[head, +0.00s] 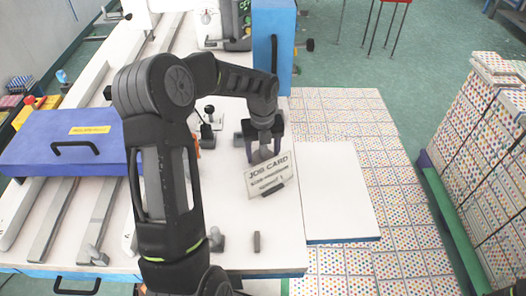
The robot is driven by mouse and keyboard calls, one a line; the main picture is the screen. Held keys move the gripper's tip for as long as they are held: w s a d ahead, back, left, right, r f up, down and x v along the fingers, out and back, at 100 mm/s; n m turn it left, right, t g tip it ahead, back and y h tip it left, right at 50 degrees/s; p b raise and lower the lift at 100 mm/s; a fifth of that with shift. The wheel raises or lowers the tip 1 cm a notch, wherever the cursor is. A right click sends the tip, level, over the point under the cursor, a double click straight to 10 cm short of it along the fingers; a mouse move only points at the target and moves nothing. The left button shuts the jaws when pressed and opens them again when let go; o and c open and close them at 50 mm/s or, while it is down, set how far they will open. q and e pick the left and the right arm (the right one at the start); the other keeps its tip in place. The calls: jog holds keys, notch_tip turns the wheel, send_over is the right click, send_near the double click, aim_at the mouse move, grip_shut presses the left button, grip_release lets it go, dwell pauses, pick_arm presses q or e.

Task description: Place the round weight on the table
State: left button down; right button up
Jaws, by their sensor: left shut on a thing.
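My left gripper (264,156) points down over the pale table (228,189), right of its middle. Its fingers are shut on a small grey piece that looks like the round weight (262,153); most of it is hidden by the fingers. A white job card (261,181) shows right below the fingertips, tilted in the picture, with a dark bar-shaped piece at its lower edge. I cannot tell whether the held piece touches the card. Another grey knobbed piece (216,240) stands near the table's front edge. My right gripper is not in view.
A white board (335,195) lies right of the card. A small grey block (257,241) sits at the front. Dark knobbed parts (207,126) stand behind. Stacked patterned boxes (485,140) stand far right.

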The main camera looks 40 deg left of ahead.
pick_arm(q)
jog(key=shift+f, duration=0.1)
jog(key=shift+c, duration=1.6)
grip_release()
notch_tip(320, 180, up, 12)
jog(key=shift+s+r+b, duration=0.1)
jog(key=shift+r+b, duration=0.05)
jog(key=shift+b, duration=0.5)
